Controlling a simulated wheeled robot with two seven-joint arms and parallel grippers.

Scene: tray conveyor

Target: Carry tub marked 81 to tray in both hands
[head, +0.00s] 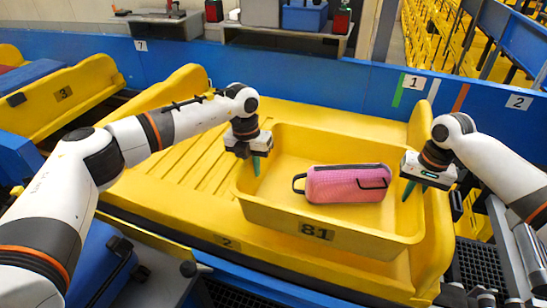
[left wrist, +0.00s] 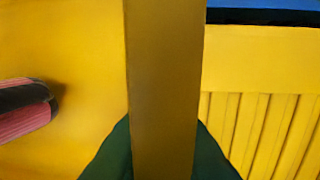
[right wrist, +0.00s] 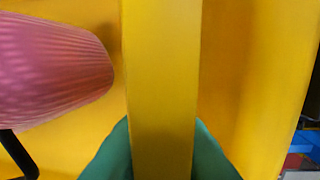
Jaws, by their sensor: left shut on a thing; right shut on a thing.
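The yellow tub marked 81 (head: 270,215) is over the yellow tray (head: 190,165), toward its right part. I cannot tell whether it rests on the tray or hangs just above it. A pink bag (head: 345,184) with black handles lies inside the tub. My left gripper (head: 256,165) is shut on the tub's left wall; the wall (left wrist: 165,90) stands between its green fingers in the left wrist view. My right gripper (head: 408,190) is shut on the tub's right wall, which shows between the fingers in the right wrist view (right wrist: 160,90).
A blue barrier (head: 300,62) with number signs runs behind the tray. Another yellow tray (head: 62,95) marked 3 stands at the left. A grey bench (head: 285,35) with a blue crate is behind the barrier. The ribbed left part of the tray is bare.

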